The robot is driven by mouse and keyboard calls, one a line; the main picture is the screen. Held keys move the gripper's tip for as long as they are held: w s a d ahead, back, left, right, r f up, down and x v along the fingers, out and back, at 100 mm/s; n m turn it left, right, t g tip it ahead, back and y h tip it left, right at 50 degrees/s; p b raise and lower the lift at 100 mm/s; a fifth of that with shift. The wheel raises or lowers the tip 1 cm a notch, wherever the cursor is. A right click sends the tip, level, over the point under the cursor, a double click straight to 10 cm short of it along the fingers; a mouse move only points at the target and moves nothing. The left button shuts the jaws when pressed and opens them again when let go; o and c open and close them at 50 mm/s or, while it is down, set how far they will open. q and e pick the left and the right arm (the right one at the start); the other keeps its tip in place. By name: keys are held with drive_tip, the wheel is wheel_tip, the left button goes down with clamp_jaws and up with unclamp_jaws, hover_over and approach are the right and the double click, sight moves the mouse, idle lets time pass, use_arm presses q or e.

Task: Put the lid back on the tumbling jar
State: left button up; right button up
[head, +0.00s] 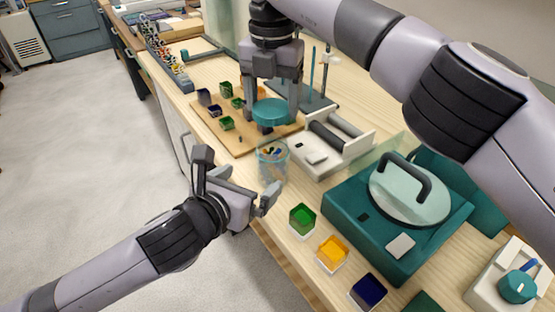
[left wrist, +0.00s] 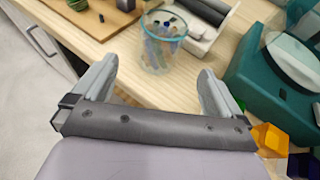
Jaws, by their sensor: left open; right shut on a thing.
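The tumbling jar (head: 272,171) is a clear, open-topped cylinder with a teal rim, upright near the table's front edge. Small coloured pieces show inside it, also in the left wrist view (left wrist: 161,50). The teal round lid (head: 271,113) is held flat by my right gripper (head: 271,110), shut on it, above and apart from the jar. My left gripper (head: 236,182) is open and empty at the table's front edge, in front of the jar. In the left wrist view its fingertips (left wrist: 158,80) spread either side of the line to the jar, which stands beyond them.
A white roller unit (head: 335,140) stands right of the jar, and a teal machine with a round lid (head: 408,195) further right. A wooden board (head: 240,142) with small coloured cups lies behind. Green, yellow and blue bins (head: 332,252) line the front edge.

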sight(274, 163)
use_arm(q)
drive_tip(key=shift+s, duration=0.1)
idle(0.3)
drive_tip(key=shift+x, duration=6.05)
drive_tip(key=shift+r, duration=0.15)
drive_tip(key=c, duration=1.4)
use_arm(e)
drive_tip(key=shift+f, duration=2.45)
drive_tip(key=shift+f, duration=0.1)
drive_tip(key=shift+f, duration=0.8)
